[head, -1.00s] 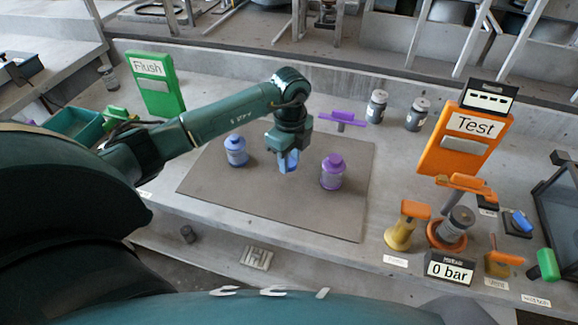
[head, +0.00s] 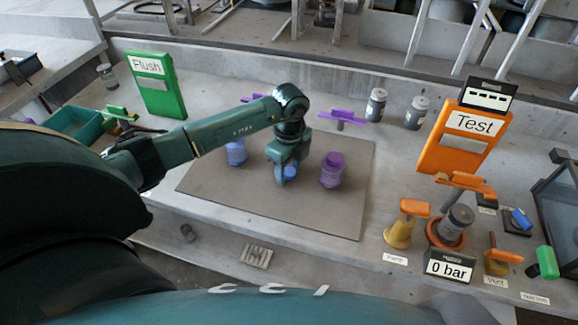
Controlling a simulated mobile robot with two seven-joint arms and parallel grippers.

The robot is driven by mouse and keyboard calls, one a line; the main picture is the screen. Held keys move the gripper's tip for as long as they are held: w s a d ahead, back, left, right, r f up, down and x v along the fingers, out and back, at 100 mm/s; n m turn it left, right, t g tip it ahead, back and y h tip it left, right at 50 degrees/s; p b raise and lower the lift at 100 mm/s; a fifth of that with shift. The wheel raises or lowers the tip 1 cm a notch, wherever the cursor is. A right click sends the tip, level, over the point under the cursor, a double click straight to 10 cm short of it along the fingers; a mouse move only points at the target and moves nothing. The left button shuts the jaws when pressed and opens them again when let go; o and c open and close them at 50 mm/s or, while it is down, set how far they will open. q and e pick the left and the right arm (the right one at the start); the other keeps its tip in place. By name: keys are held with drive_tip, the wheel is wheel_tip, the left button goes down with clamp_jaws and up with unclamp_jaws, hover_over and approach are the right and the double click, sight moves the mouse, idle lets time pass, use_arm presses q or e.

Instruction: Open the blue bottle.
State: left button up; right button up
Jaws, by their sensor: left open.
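The blue bottle (head: 236,153) stands upright on the left part of the grey-brown mat (head: 300,218). My left arm passes in front of its top, so I cannot see whether a cap is on it. My left gripper (head: 287,174) is open and points down over the mat, to the right of the blue bottle and apart from it. A small blue piece (head: 290,173) shows between its fingers; I cannot tell whether it is a cap. A purple bottle (head: 332,172) stands upright to the right of my gripper, and its top looks like an open rim. My right gripper is not in view.
A purple-topped stand (head: 342,116) and two grey jars (head: 375,105) (head: 416,113) stand behind the mat. An orange Test panel (head: 462,140) and valves with orange handles (head: 400,225) are at the right. A green Flush panel (head: 155,85) is at back left. The mat's front is clear.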

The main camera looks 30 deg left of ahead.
sight(290, 171)
use_arm(q)
drive_tip(key=shift+r, duration=0.55)
wheel_tip(290, 171, up, 11)
drive_tip(key=shift+b, duration=0.35)
drive_tip(key=shift+r, duration=0.1)
